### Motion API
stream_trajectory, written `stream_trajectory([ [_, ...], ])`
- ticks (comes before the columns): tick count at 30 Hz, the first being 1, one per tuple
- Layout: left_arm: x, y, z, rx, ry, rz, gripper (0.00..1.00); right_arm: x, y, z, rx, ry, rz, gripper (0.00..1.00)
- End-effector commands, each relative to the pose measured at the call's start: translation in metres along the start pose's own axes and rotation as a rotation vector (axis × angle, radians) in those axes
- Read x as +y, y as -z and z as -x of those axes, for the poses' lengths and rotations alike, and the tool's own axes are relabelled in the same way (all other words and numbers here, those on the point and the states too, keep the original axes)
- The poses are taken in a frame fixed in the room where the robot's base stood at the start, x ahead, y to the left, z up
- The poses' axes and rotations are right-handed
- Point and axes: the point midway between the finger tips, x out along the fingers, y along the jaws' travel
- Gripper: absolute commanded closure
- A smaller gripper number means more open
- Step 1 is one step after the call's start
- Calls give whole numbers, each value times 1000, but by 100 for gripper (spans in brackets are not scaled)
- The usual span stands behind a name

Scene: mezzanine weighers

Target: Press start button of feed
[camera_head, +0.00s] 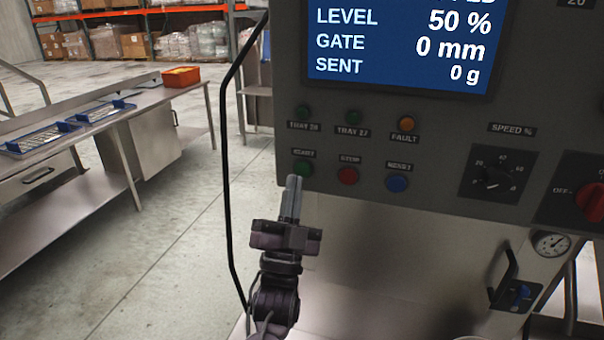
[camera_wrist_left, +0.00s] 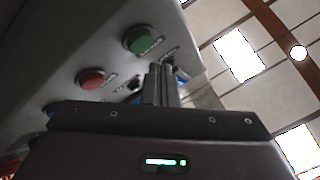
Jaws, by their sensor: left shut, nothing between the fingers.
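The green start button (camera_head: 303,168) is at the lower left of the grey control panel (camera_head: 450,130), under its label. It also shows in the left wrist view (camera_wrist_left: 143,40), close to the fingertips. My left gripper (camera_head: 294,180) is shut and empty, its fingers pointing up just below the green button. In the left wrist view its fingertips (camera_wrist_left: 161,68) lie below and slightly right of the button; I cannot tell whether they touch the panel. The red stop button (camera_head: 348,176) is to the right of the green one. My right gripper is not in view.
A blue reset button (camera_head: 397,183), a speed dial (camera_head: 493,177) and a red rotary switch (camera_head: 591,202) sit further right on the panel. Small lamps are above the buttons. Steel tables (camera_head: 130,115) stand at left.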

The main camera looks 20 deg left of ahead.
Motion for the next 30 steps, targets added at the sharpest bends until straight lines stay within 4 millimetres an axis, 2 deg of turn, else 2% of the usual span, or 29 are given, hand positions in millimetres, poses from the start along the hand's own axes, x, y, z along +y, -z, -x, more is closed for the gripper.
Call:
stream_trajectory([
  [7,6,-5,-8,0,-1,1,100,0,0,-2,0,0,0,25],
  [30,6,-5,-8,0,-1,0,100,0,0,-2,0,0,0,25],
])
